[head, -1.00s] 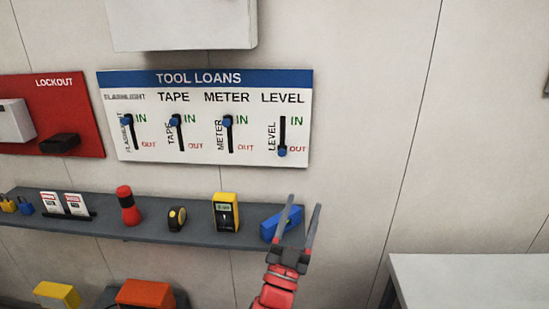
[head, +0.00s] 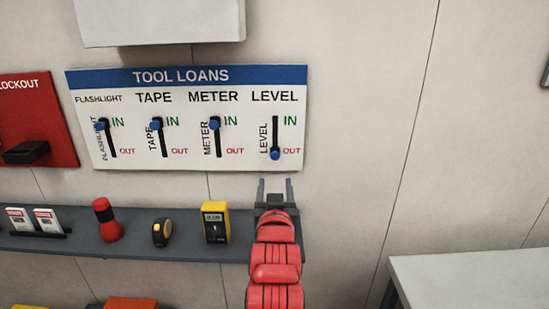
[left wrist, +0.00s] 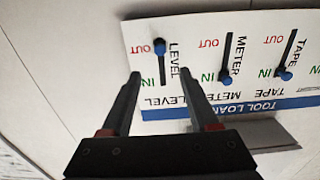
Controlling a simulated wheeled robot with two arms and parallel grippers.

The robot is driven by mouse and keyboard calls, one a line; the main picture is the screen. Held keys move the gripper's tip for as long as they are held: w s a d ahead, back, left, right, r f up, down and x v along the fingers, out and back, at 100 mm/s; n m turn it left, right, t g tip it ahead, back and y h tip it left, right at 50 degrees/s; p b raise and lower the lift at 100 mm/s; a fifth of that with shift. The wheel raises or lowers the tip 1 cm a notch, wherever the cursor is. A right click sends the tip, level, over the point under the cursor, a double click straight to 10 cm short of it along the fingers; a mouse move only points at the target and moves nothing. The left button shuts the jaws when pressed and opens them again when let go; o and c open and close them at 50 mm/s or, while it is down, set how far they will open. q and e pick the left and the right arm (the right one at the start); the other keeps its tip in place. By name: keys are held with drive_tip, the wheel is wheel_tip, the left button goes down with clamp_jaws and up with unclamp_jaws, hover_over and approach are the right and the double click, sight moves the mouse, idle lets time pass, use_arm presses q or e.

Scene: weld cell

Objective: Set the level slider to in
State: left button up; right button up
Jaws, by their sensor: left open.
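The white TOOL LOANS board (head: 190,158) hangs on the wall in the head view. Its level slider (head: 275,154) has a blue knob at the bottom of the slot, beside OUT. The flashlight, tape and meter knobs are at the top, by IN. My left gripper (head: 274,182) is open and empty, just below the level slot and apart from the knob. In the left wrist view the board appears upside down, with the level knob (left wrist: 160,46) beyond and between the open fingers (left wrist: 160,72). My right gripper is not in view.
A grey shelf (head: 135,246) below the board holds a red flashlight (head: 106,220), a tape measure (head: 162,232) and a yellow meter (head: 215,223). A red lockout board (head: 38,120) is at left. A white cabinet (head: 160,22) juts out above.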

sight(275, 157)
use_arm(q)
drive_tip(key=w+p, duration=0.3)
drive_tip(key=w, duration=0.9)
drive_tip(key=shift+w, duration=0.35)
clamp_jaws()
idle(0.8)
